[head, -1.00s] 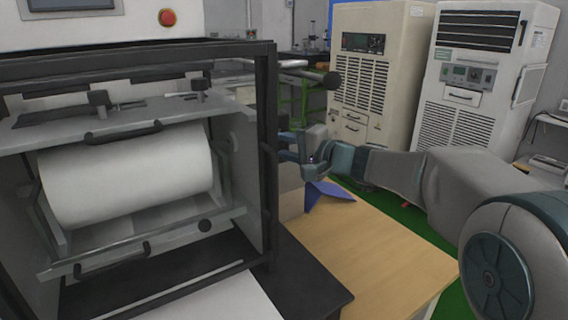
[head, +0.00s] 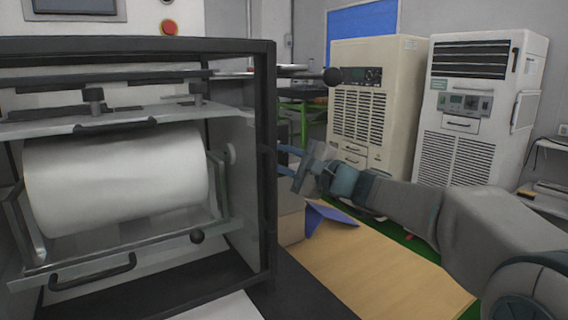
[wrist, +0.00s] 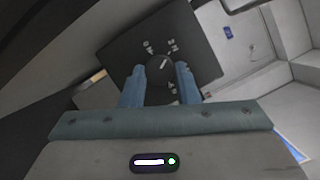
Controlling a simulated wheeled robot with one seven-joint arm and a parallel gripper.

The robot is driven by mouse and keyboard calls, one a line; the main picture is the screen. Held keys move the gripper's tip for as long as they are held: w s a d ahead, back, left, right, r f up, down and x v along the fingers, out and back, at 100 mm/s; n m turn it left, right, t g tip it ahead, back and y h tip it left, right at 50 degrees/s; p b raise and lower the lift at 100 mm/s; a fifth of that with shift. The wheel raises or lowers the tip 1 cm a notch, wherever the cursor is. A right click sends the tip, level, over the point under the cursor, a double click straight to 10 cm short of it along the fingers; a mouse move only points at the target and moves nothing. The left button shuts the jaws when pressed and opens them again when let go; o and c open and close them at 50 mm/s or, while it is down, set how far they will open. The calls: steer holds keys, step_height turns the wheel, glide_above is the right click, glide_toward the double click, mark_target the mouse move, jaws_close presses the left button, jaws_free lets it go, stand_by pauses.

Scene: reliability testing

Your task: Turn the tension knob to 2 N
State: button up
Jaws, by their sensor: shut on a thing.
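The tension knob (wrist: 157,73) shows in the wrist view as a dark round knob with a short slanted white pointer mark. It sits on a dark square panel (wrist: 125,55) with several small pale markings around it, too small to read. My gripper (wrist: 160,83) has its two blue-grey fingers on either side of the knob and is shut on it. In the head view my gripper (head: 284,160) is at the right side of the black-framed test machine (head: 266,120), with its fingers tilted. The knob is hidden there.
A large white roll (head: 115,180) lies inside the machine's open front. A wooden table (head: 370,260) with a blue folded item (head: 326,216) is below my arm. Two tall cabinet units, one beige (head: 375,100) and one white (head: 480,110), stand behind.

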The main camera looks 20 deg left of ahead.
stand_by(0.3)
steer(key=o, duration=1)
steer(key=v, duration=1.3)
steer(key=shift+s+d, duration=0.1)
steer(key=shift+d, duration=0.3)
